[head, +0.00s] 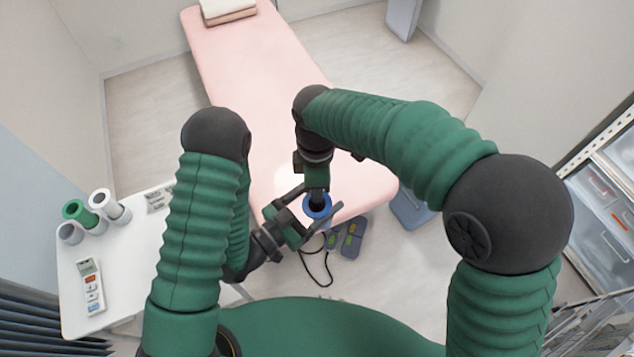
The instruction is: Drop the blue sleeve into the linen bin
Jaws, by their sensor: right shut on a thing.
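The blue sleeve (326,209) shows as a blue ring with a dark middle, just off the near end of the pink couch. My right gripper (317,196) points down at it and is shut on it, though its fingertips are mostly hidden. My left gripper (312,212) reaches in from the left with its two fingers spread, one on each side of the sleeve. I cannot tell whether they touch it. A blue-grey box (411,211) stands on the floor to the right of the couch, partly hidden by my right arm. I cannot tell whether it is the linen bin.
The pink couch (245,80) fills the middle. A white table (130,262) at left holds several rolls, including a green one (76,212), and a small device (90,287). A grey foot control (352,238) with a cable lies on the floor. Drawers (605,200) stand at right.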

